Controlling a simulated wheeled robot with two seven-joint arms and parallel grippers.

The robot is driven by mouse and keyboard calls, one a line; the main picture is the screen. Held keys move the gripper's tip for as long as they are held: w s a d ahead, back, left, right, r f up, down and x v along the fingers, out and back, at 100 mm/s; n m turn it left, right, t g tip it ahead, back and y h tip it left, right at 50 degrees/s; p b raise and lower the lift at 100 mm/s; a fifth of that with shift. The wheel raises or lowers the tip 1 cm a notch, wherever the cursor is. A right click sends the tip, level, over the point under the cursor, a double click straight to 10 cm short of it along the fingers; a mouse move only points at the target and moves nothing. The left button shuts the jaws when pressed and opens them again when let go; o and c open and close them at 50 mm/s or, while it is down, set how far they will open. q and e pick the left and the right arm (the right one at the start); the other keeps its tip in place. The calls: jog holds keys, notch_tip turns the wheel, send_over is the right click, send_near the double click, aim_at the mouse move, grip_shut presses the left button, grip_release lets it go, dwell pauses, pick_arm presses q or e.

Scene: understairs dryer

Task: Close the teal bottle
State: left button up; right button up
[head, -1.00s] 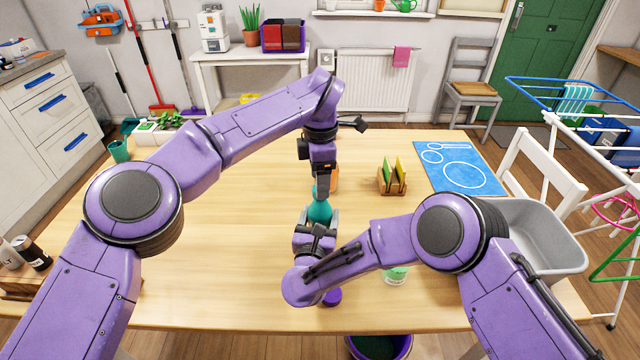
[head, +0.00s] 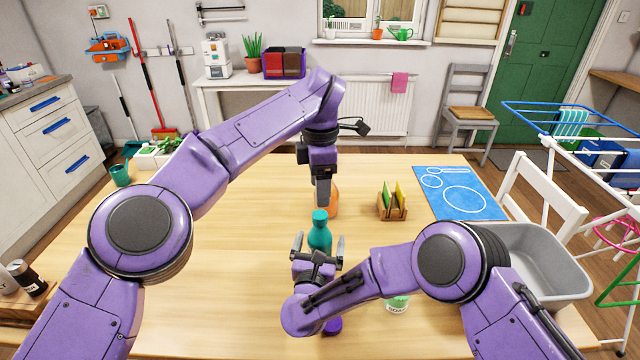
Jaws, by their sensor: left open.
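The teal bottle (head: 319,238) stands upright near the middle of the table. A darker teal cap (head: 320,216) sits on its neck; whether it is fully tightened I cannot tell. My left gripper (head: 322,203) points down just above the cap; it is open, with its fingers seen nearly edge-on. My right gripper (head: 319,243) is open, with its two fingers spread on either side of the bottle's body and a gap at each side. The bottle's base is hidden behind the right gripper.
An orange object (head: 334,200) stands close behind my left gripper. A wooden holder (head: 392,208) with yellow and green items and a blue mat (head: 460,192) lie to the right. A grey tub (head: 540,262) is at the right edge. The table's left side is largely clear.

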pick_arm(q)
notch_tip(320, 180, down, 2)
jog(key=shift+f+b, duration=0.1)
jog(key=shift+b, duration=0.9)
pick_arm(e)
jog(key=s+a, duration=0.1)
jog(key=s, duration=0.9)
jog(key=shift+s+a, duration=0.2)
jog(key=shift+a, duration=0.15)
jog(key=shift+f, duration=0.1)
